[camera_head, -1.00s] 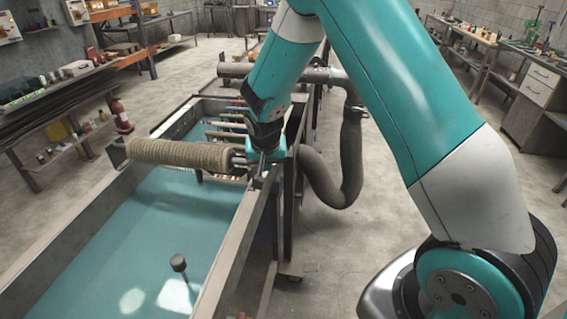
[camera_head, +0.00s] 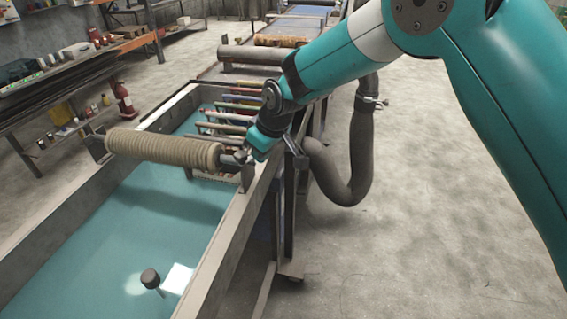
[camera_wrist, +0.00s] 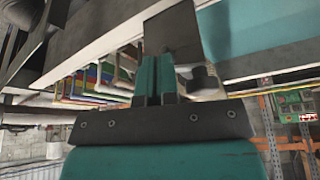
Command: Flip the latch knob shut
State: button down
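A dark knob (camera_wrist: 203,80) shows in the wrist view just right of my fingertips, in front of the pale wound roller; I take it as the latch knob. In the head view the roller (camera_head: 165,148) spans the tank, and its right end meets a grey fitting (camera_head: 236,157) at the tank's right wall. My gripper (camera_head: 252,150) is at that fitting, and it hides part of it. In the wrist view my gripper (camera_wrist: 159,62) has its two teal fingers together with nothing visible between them. I cannot tell whether a finger touches the knob.
The tank's right wall (camera_head: 222,245) runs below my gripper. Several coloured bars (camera_head: 230,108) cross the tank behind the roller. A thick bent hose (camera_head: 362,150) hangs to the right. A black-capped stem (camera_head: 150,279) stands in the tank. The floor at right is clear.

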jog(key=shift+w+a+f+n+g, duration=0.1)
jog(key=shift+w+a+n+g, duration=0.15)
jog(key=shift+n, duration=0.55)
jog(key=shift+s+a, duration=0.1)
jog(key=shift+s, duration=0.05)
jog(key=shift+s+a, duration=0.35)
jog(key=shift+a, duration=0.05)
jog(key=s+d+r+b, duration=0.3)
jog(key=d+r, duration=0.4)
jog(key=r, duration=0.2)
jog(key=shift+r, duration=0.25)
jog(key=shift+d, duration=0.1)
